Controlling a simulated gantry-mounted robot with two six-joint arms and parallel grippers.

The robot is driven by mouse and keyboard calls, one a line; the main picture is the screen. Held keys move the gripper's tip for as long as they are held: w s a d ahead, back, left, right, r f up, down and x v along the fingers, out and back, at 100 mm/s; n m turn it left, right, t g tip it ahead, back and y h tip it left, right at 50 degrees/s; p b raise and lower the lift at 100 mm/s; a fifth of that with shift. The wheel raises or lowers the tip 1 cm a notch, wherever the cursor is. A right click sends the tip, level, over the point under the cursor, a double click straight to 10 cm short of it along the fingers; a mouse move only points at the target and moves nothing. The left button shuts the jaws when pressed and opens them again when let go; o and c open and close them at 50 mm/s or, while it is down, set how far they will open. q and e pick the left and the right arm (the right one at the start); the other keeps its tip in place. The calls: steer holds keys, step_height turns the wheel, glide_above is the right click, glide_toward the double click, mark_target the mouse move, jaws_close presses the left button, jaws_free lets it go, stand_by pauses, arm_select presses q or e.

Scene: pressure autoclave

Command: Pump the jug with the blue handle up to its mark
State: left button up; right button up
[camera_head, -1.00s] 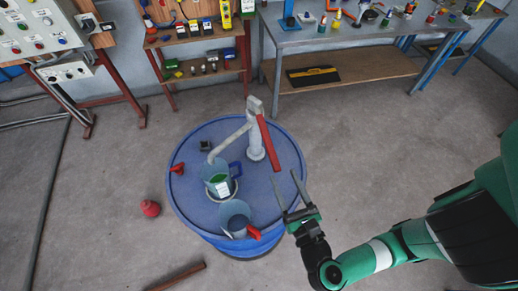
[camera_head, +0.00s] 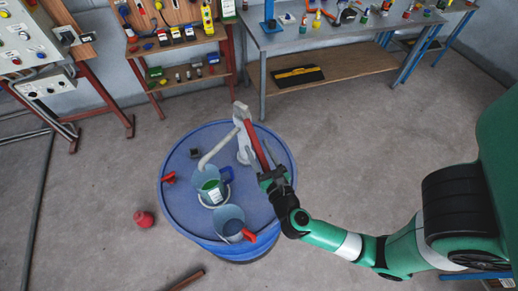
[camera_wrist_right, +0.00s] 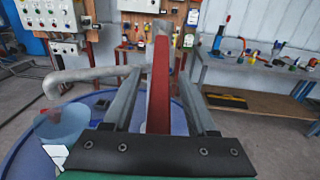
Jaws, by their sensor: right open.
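The jug with the blue handle (camera_head: 213,193) stands upright on the blue drum (camera_head: 175,210), under the grey pump's spout (camera_head: 214,151). Green and white patches show on it; I cannot read the liquid level. A second jug with a red handle (camera_head: 229,218) stands in front of it. The pump's red lever (camera_head: 255,146) slants down toward my right gripper (camera_head: 258,157). In the right wrist view the open fingers of this gripper (camera_wrist_right: 160,82) lie on either side of the red lever (camera_wrist_right: 160,100), with gaps. My left gripper is out of view.
A small red piece (camera_head: 169,178) and a dark block (camera_head: 195,153) lie on the drum. A red object (camera_head: 144,218) and a brown bar (camera_head: 188,279) lie on the floor. A workbench (camera_head: 330,38) and tool shelves stand behind.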

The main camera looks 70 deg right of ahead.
jaws_close()
stand_by(1.4)
